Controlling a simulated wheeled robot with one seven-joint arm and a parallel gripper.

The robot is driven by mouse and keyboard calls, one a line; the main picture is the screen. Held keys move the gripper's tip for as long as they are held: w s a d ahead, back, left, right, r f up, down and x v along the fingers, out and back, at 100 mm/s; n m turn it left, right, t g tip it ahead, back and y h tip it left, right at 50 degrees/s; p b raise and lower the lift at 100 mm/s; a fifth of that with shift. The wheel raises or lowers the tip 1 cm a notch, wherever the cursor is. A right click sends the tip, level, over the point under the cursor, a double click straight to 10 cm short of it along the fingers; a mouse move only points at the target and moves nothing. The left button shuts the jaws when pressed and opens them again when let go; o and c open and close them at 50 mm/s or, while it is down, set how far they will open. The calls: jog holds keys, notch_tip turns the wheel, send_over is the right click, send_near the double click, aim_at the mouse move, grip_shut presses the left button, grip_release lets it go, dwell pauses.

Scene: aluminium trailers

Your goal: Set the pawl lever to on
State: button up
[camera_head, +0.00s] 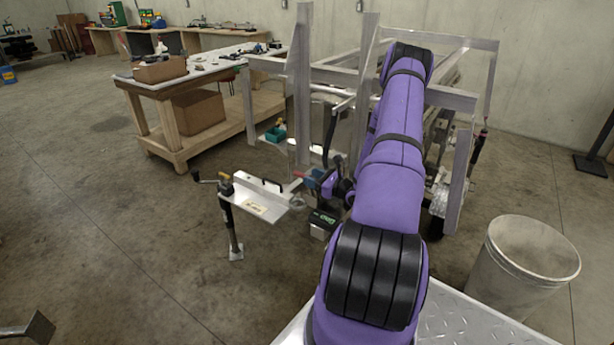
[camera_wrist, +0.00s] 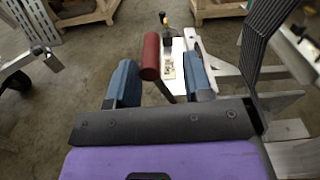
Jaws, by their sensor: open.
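My gripper (camera_head: 318,180) is at the front of the aluminium trailer (camera_head: 302,85), above the tongue area. In the wrist view its two blue fingers (camera_wrist: 160,70) are spread apart. A red cylindrical grip (camera_wrist: 151,56) shows between the fingers, nearer the left one; I cannot tell whether it touches. A silver plate with a label (camera_wrist: 170,62) lies beyond it, also seen in the head view (camera_head: 262,205). I cannot pick out the pawl lever; it may be hidden by my arm and gripper.
A jack with a crank (camera_head: 232,220) stands left of the plate. A wooden workbench (camera_head: 150,85) stands behind left, and a grey bin (camera_head: 520,265) at right.

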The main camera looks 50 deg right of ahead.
jog(key=s, duration=0.7)
jog(key=shift+s+d, duration=0.25)
jog(key=shift+d, duration=0.05)
